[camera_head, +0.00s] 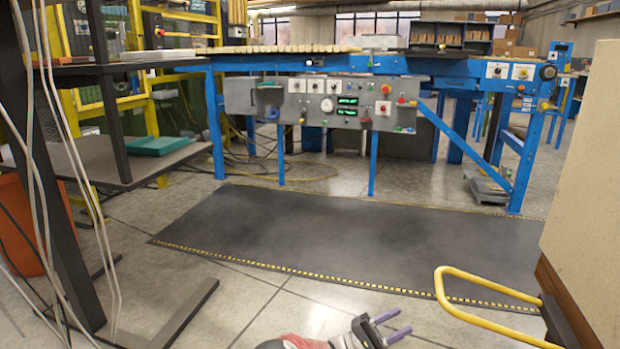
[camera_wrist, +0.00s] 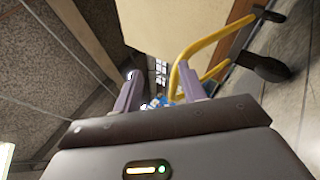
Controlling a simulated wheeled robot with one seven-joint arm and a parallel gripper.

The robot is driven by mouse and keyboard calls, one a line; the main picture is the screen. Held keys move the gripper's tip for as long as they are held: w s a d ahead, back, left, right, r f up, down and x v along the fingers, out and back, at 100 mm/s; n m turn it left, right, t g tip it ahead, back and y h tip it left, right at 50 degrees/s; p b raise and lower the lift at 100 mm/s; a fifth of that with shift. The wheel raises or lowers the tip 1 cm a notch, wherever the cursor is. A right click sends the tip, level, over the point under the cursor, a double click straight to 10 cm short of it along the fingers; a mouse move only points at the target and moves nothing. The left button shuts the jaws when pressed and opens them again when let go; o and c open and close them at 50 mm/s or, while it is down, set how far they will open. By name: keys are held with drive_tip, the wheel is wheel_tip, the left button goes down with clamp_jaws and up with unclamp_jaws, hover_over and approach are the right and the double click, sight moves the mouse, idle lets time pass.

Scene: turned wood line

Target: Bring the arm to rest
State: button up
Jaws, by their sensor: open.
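My gripper (camera_head: 391,325) shows at the bottom edge of the head view, low over the tiled floor. Its two purple-grey fingers are apart with nothing between them. In the wrist view my gripper (camera_wrist: 160,92) also shows open and empty. Most of my arm is outside the head view; only its end is visible at the bottom. The yellow tubular handle (camera_head: 480,300) of a cart stands to the right of the gripper, and in the wrist view it appears just beyond the right finger. I cannot tell the exact gap between them.
A tan box-like load (camera_head: 590,180) on the cart fills the right edge. A black mat (camera_head: 350,240) with yellow-black edging lies ahead before a blue conveyor bench (camera_head: 390,66) with a control panel (camera_head: 330,105). A dark shelf rack (camera_head: 75,160) with hanging cables stands left. Floor between is clear.

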drive_tip(key=s+d+r+m+g+y+p, duration=0.2)
drive_tip(key=s+d+r+m+g+y, duration=0.1)
drive_tip(key=s+r+y, duration=0.35)
drive_tip(key=s+d+r+m+g+y+p, duration=0.2)
drive_tip(key=s+d+r+g+y, duration=0.1)
drive_tip(key=s+r+y, duration=0.4)
drive_tip(key=s+a+r+t+y+p, duration=0.3)
drive_tip(key=s+a+r+t+y, duration=0.2)
drive_tip(key=s+r, duration=0.3)
drive_tip(key=s+a+r+t+y+p, duration=0.3)
drive_tip(key=s+a+r+t+y, duration=0.3)
drive_tip(key=s+r, duration=0.3)
drive_tip(key=shift+s+a+r, duration=0.25)
drive_tip(key=shift+a+r, duration=0.3)
drive_tip(key=shift+a, duration=0.2)
